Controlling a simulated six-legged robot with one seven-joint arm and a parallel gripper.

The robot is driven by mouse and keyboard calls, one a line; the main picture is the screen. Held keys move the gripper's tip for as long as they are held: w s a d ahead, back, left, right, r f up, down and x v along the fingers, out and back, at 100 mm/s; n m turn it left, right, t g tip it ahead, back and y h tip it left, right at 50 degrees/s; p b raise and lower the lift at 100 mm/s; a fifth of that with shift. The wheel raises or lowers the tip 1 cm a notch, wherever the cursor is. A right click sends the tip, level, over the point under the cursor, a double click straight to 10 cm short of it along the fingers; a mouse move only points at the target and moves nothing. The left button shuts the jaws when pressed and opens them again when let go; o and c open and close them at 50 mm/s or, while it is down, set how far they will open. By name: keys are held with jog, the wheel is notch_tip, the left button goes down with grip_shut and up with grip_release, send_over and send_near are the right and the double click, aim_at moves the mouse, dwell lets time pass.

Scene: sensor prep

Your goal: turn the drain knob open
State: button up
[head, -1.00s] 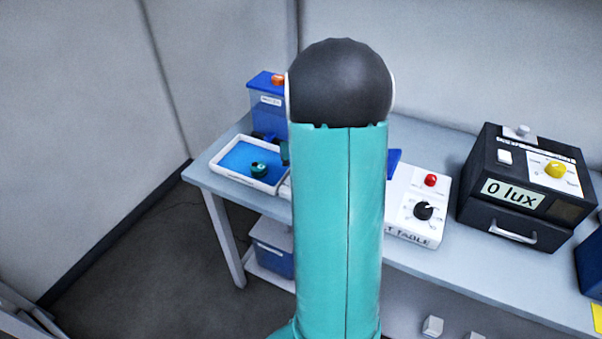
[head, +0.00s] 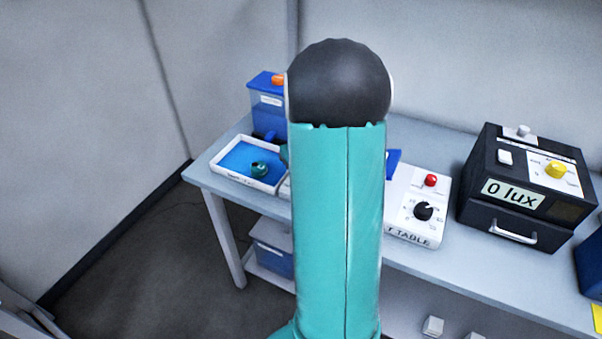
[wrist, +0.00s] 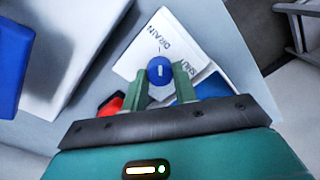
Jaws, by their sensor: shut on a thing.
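The drain knob (wrist: 161,70) is a round blue knob with a white mark, on a white panel (wrist: 150,50) printed DRAIN and SHUT in the wrist view. My gripper (wrist: 161,82) has its two green fingers on either side of the knob, shut on it. The white mark runs roughly up and down in the wrist picture, and the word SHUT lies to its right. In the head view my own arm hides the knob and most of my gripper.
A white tray (head: 226,176) with a blue inside holds a small teal piece (head: 260,168), left of my arm. A blue container (head: 264,95) stands behind it. Right of my arm are a white control box (head: 402,212) and a black lux box (head: 480,165). The bench front is clear there.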

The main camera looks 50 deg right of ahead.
jog(key=o, duration=1)
jog(key=r, duration=1.4)
jog(key=shift+s+d, duration=0.1)
jog(key=shift+d, duration=0.15)
jog(key=a+r+n+t, duration=0.1)
jog(key=a+r, duration=0.3)
jog(key=a, duration=0.6)
jog(key=s+a+t, duration=0.1)
jog(key=s+a, duration=0.2)
jog(key=a, duration=0.5)
jog(key=s+a+n+t, duration=0.1)
jog(key=s+a+t, duration=0.1)
jog(key=a, duration=0.6)
jog(key=s+a+n+t, duration=0.1)
jog(key=s+a, duration=0.4)
jog(key=a, duration=0.3)
jog(key=shift+s+r, duration=0.1)
